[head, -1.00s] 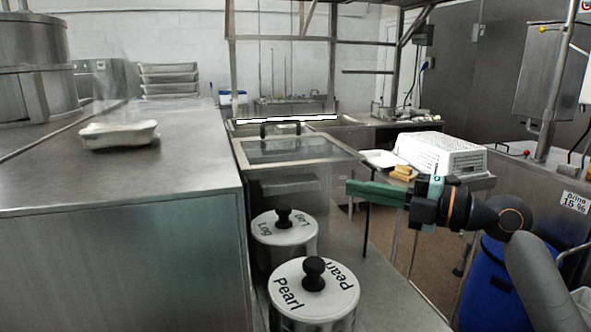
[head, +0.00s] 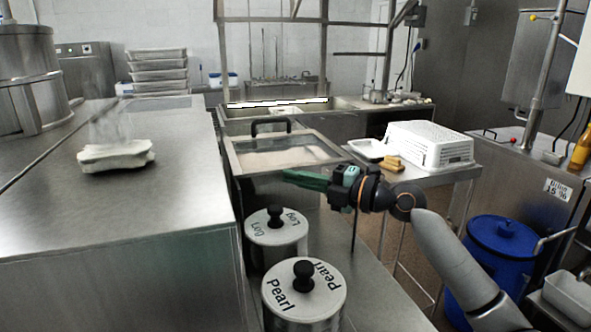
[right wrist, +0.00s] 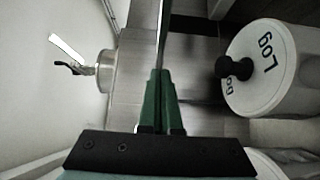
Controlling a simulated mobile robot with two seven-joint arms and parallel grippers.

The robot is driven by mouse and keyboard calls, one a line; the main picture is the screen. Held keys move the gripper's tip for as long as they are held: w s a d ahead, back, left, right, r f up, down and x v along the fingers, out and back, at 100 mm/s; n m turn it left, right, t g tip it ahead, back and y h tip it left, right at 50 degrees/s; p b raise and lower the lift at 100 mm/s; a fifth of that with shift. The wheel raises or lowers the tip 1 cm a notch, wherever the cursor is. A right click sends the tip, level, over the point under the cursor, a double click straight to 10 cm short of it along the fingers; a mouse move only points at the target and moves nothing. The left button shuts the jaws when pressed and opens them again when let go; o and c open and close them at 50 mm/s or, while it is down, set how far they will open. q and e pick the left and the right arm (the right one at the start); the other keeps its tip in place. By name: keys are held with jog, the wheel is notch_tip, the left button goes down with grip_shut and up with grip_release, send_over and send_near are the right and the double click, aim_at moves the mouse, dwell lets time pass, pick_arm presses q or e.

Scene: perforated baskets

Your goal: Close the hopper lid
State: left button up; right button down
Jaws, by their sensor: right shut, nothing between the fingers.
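The hopper (head: 237,163) is a steel bin in the middle of the head view, with a framed, see-through top panel (head: 285,150) over pale contents. A black handle (head: 270,122) stands at its far edge. I cannot tell whether this panel is fully seated. My right gripper (head: 288,175) is shut and empty, its green fingers pointing left in front of the hopper's near side. In the right wrist view the two fingers (right wrist: 162,75) lie together with nothing held. My left gripper is not in view.
Lidded canisters marked Log (head: 258,226) and Pearl (head: 289,284) stand in front of the hopper. A steel counter (head: 120,220) fills the left. A white perforated basket (head: 440,150) and yellow sponges (head: 392,163) lie on a side table. A blue barrel (head: 490,260) stands right.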

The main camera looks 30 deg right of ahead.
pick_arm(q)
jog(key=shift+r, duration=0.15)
pick_arm(e)
jog(key=shift+w, duration=0.3)
